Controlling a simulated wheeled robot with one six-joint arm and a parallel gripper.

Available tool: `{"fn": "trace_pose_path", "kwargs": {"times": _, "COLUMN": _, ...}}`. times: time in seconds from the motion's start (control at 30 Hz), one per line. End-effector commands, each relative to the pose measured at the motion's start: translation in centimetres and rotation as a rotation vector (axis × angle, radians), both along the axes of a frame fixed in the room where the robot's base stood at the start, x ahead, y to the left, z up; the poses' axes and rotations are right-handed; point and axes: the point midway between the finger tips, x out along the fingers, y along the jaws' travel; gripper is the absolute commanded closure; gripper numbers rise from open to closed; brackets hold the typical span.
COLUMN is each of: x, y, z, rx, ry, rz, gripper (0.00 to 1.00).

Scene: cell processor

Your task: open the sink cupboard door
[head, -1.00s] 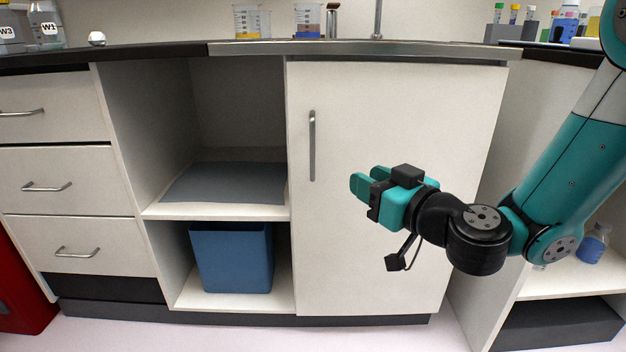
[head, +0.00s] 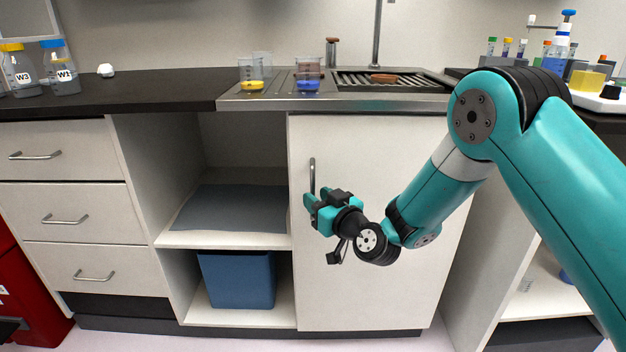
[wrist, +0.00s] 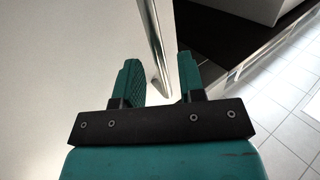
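The sink cupboard door (head: 395,165) is white and looks shut under the sink. Its vertical metal handle (head: 312,172) is near the left edge; the lower part is hidden by my gripper (head: 311,206). In the wrist view my gripper (wrist: 160,82) is open, and the handle (wrist: 154,40) runs between its two teal fingers. A gap shows on each side of the bar, so the fingers are not closed on it. The door's pale face (wrist: 60,70) fills the left of that view.
Left of the door is an open shelf with a grey mat (head: 235,208) and a blue bin (head: 238,280) below. Drawers (head: 65,205) stand further left. Beakers (head: 308,78) stand by the sink (head: 390,83) on the counter. The floor in front is clear.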

Motion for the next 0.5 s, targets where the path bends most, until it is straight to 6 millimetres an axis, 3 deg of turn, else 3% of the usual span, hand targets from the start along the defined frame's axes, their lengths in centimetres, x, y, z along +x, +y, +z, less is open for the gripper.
{"fn": "trace_pose_path", "kwargs": {"times": 0.2, "x": 1.8, "y": 1.2, "z": 0.0, "rx": 0.000, "ry": 0.000, "rz": 0.001, "gripper": 0.63}}
{"fn": "trace_pose_path", "kwargs": {"times": 0.5, "x": 2.1, "y": 1.3, "z": -0.1, "rx": 0.000, "ry": 0.001, "rz": -0.001, "gripper": 0.63}}
